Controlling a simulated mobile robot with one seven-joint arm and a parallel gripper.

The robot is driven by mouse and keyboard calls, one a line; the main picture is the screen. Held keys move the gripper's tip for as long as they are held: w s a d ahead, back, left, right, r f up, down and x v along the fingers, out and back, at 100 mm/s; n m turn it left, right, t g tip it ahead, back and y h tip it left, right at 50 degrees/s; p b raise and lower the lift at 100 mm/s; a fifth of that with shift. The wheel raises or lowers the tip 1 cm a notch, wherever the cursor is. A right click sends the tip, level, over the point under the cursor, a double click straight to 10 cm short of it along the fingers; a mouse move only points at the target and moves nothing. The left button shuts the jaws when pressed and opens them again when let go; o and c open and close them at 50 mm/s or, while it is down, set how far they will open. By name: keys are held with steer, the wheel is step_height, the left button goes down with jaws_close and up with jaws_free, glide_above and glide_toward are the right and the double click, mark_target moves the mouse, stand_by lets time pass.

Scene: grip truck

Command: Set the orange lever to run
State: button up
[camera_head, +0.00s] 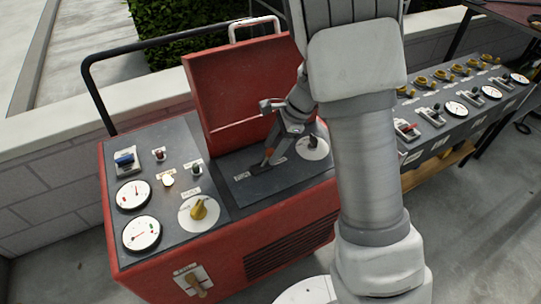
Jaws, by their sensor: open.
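The orange lever (268,153) is on the dark panel under the raised red lid of the red machine. Only a little orange shows at my gripper (271,158), which reaches down from the upper right. My gripper is open, with its fingers low at the lever. I cannot tell whether the fingers touch the lever or stand around it. Small white labels lie on the panel near it, one at the left (242,176); their words are too small to read. My arm hides part of the machine's right side.
The raised red lid (235,90) stands behind my gripper. A round dial with a dark knob (312,147) is close at its right. Another control panel (450,115) stands at right.

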steer(key=shift+x, duration=0.95)
jaws_close()
